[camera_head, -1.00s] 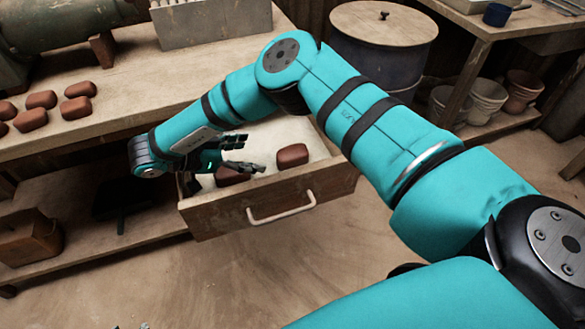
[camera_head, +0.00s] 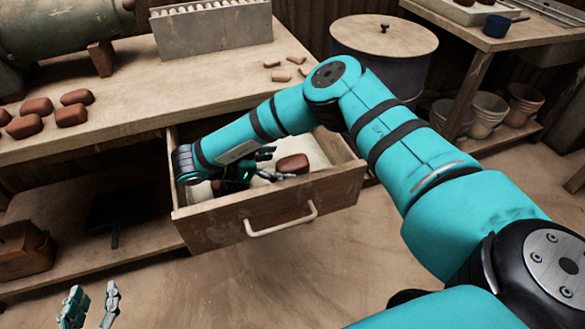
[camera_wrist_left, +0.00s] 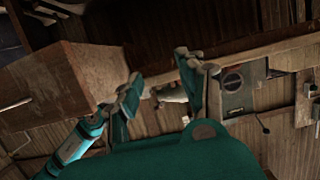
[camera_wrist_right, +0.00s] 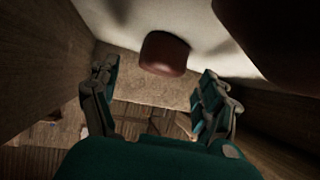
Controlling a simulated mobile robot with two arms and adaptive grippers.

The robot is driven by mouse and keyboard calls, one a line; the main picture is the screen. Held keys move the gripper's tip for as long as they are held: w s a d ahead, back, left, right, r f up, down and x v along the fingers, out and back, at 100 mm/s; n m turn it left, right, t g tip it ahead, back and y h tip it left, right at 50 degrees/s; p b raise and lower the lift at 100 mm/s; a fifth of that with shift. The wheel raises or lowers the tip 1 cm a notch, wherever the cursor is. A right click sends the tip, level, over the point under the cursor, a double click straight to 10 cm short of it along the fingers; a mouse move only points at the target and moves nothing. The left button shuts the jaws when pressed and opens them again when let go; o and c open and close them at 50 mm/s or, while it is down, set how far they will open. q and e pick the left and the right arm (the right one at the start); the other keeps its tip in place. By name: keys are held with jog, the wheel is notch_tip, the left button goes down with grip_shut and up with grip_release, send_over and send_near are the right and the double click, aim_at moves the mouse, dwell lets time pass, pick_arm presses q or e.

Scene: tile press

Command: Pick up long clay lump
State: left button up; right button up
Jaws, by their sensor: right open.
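A reddish-brown clay lump (camera_head: 292,163) lies on the pale floor of the open drawer (camera_head: 270,206), near its right side. My right gripper (camera_head: 268,165) is inside the drawer, open and empty, its fingers pointing toward this lump. In the right wrist view the lump (camera_wrist_right: 164,54) lies beyond the fingertips, between their lines, apart from them. A dark brown shape fills that view's upper right corner, very close; I cannot tell what it is. I cannot tell which lump is the long one. My left gripper (camera_head: 92,303) is open and empty at the head view's lower left.
Several clay lumps (camera_head: 36,106) lie on the bench (camera_head: 120,112) at left, and small clay pieces (camera_head: 283,75) lie near its right end. The drawer walls stand close around my right gripper. A lidded drum (camera_head: 383,45) stands behind. The floor before the drawer is clear.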

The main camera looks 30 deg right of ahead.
aim_at(289, 163)
jog(key=b+x, duration=0.1)
jog(key=x, duration=0.2)
jog(key=shift+d, duration=0.4)
pick_arm(q)
jog(key=r+t, duration=0.1)
jog(key=w+r+t, duration=0.1)
jog(key=r, duration=0.1)
jog(key=d+r+t+h, duration=0.1)
jog(key=r, duration=0.1)
jog(key=shift+w+d, duration=0.1)
jog(key=shift+w, duration=0.05)
pick_arm(e)
jog(key=c, duration=1.6)
jog(key=shift+r, duration=0.15)
